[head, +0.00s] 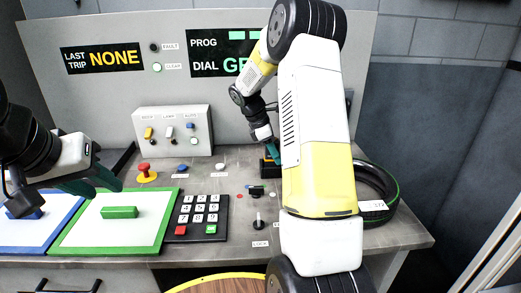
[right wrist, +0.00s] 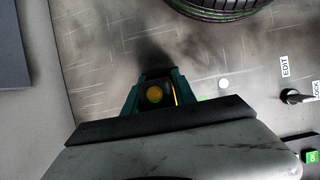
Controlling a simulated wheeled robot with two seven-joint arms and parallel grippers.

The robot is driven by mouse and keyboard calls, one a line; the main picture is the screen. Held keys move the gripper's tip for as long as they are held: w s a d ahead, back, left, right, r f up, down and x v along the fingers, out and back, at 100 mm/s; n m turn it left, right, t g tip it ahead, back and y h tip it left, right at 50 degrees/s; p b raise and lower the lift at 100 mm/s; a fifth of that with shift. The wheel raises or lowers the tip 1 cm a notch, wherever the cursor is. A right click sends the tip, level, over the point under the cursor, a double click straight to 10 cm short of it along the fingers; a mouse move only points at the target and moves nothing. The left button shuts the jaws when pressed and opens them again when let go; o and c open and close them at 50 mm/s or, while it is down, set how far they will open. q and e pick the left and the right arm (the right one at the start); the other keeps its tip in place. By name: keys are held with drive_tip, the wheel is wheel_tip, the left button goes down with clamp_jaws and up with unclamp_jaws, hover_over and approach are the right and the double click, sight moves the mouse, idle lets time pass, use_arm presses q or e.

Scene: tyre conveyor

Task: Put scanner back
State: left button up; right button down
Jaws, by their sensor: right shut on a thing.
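My right gripper (head: 272,152) reaches down over the back right of the desk in the head view, partly covered by my own arm. In the right wrist view its teal fingers (right wrist: 155,92) are shut on a small dark thing with a round orange-yellow end, which looks like the scanner (right wrist: 154,94). Most of the scanner is hidden by the gripper. A dark block (head: 268,170) sits just below the right gripper; whether they touch is unclear. My left gripper (head: 92,182), with teal fingers, hangs above the left trays; its opening is unclear.
A tyre (head: 378,192) lies on the desk at right, also seen in the right wrist view (right wrist: 222,8). A green-edged tray (head: 75,235) holds a green block (head: 119,212).

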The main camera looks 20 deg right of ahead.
drive_tip(key=c, duration=1)
unclamp_jaws()
drive_tip(key=shift+f, duration=0.1)
drive_tip(key=v, duration=1.2)
drive_tip(key=s+a+r+m+t+y, duration=0.2)
drive_tip(key=s+a+r+m, duration=0.15)
drive_tip(key=s, duration=0.35)
drive_tip(key=s+a+r+m+t+y, duration=0.1)
drive_tip(key=s+a+r+m, duration=0.2)
drive_tip(key=s, duration=0.4)
drive_tip(key=s+a+m+t+y, duration=0.1)
drive_tip(key=s+m, duration=0.1)
drive_tip(key=s, duration=0.2)
drive_tip(key=s+a+m+t+y, duration=0.1)
drive_tip(key=s+a+m+t, duration=0.1)
drive_tip(key=s, duration=0.3)
drive_tip(key=s+a+m+t+y, duration=0.1)
drive_tip(key=s+m, duration=0.3)
drive_tip(key=shift+s+a+y, duration=0.25)
drive_tip(key=shift+a+y, duration=0.1)
drive_tip(key=shift+y, duration=0.05)
